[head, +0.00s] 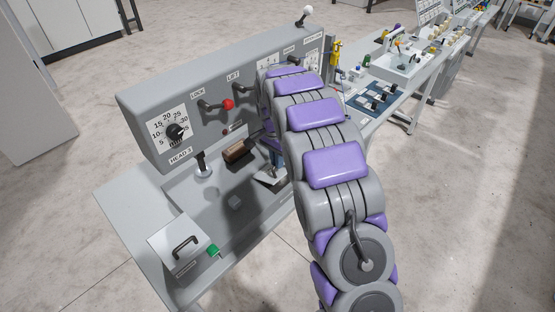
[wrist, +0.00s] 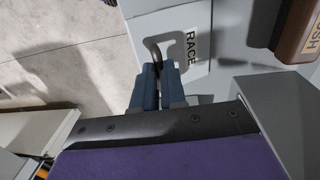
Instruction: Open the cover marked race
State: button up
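In the head view, my arm hides most of this cover; a pale plate edge (head: 268,180) shows beside my gripper (head: 277,168). Whether the cover is lifted, I cannot tell.
A second lidded box (head: 173,253) with a dark handle stands at the bench's front left, a green knob (head: 214,250) beside it. A brown push block (head: 239,150), a dial (head: 174,131) and a red-knobbed lever (head: 227,104) are near. Open floor lies past the bench edge.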

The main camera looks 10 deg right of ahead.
jog(key=shift+o, duration=1.4)
jog(key=shift+w+f, duration=0.2)
jog(key=shift+w, duration=0.1)
jog(key=shift+o, duration=0.9)
jog(key=shift+s+r, duration=0.15)
jog(key=shift+s, duration=0.05)
jog(key=r, duration=0.5)
jog(key=r+p, duration=0.1)
jog(key=r, duration=0.1)
jog(key=shift+w+a+r, duration=0.2)
jog(key=shift+w+a, duration=0.05)
jog(key=shift+w, duration=0.05)
